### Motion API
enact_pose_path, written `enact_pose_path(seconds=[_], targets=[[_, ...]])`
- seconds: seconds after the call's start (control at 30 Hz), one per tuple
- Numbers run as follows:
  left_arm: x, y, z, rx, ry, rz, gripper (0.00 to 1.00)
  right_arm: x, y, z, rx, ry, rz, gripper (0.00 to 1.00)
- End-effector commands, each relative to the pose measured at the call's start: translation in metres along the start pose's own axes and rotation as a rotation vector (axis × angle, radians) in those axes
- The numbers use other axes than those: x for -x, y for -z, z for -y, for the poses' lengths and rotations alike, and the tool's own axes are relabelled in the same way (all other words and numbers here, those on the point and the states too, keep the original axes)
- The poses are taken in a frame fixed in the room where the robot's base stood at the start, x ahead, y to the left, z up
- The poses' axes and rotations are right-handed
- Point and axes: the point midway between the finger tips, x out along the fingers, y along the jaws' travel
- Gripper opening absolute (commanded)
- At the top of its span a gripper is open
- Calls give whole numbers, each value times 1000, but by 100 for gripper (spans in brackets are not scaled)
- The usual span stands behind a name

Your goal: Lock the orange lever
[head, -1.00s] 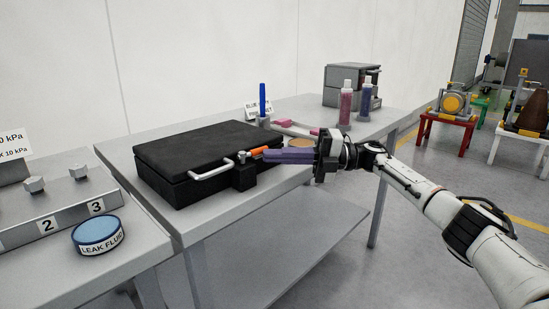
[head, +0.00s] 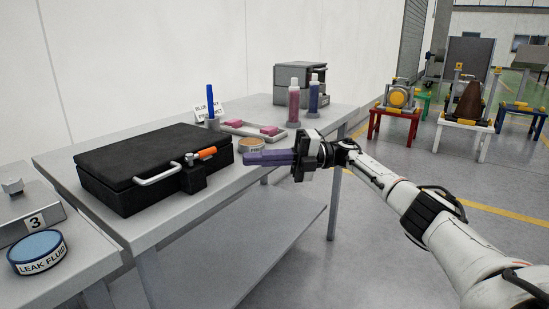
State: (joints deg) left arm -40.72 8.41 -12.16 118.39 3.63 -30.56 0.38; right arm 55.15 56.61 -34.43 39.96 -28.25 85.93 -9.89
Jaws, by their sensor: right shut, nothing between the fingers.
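The orange lever (head: 205,153) sits on a latch at the front right of the black case (head: 140,165). The case is closed on the grey table. The lever points to the right and slightly up from its metal pivot. My right gripper (head: 250,158) is shut and empty, its purple fingers pointing left. The fingertips are just right of the case, apart from the lever. My left gripper is not in view.
A silver handle (head: 158,175) sticks out from the case front. Behind stand a blue marker (head: 211,102), a tray (head: 262,134) with pink blocks, a round tin (head: 250,145) and two bottles (head: 293,105). A leak fluid tin (head: 38,253) stands at left.

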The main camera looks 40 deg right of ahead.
Motion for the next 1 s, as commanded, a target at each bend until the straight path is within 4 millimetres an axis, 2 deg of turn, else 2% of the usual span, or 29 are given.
enact_pose_path(seconds=[0.17,0.43,1.0], targets=[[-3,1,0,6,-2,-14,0,21,-9,3,0,-1,3,0],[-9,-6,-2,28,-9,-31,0,37,-17,6,5,0,4,0],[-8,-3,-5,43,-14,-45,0,44,-17,4,0,1,-1,0]])
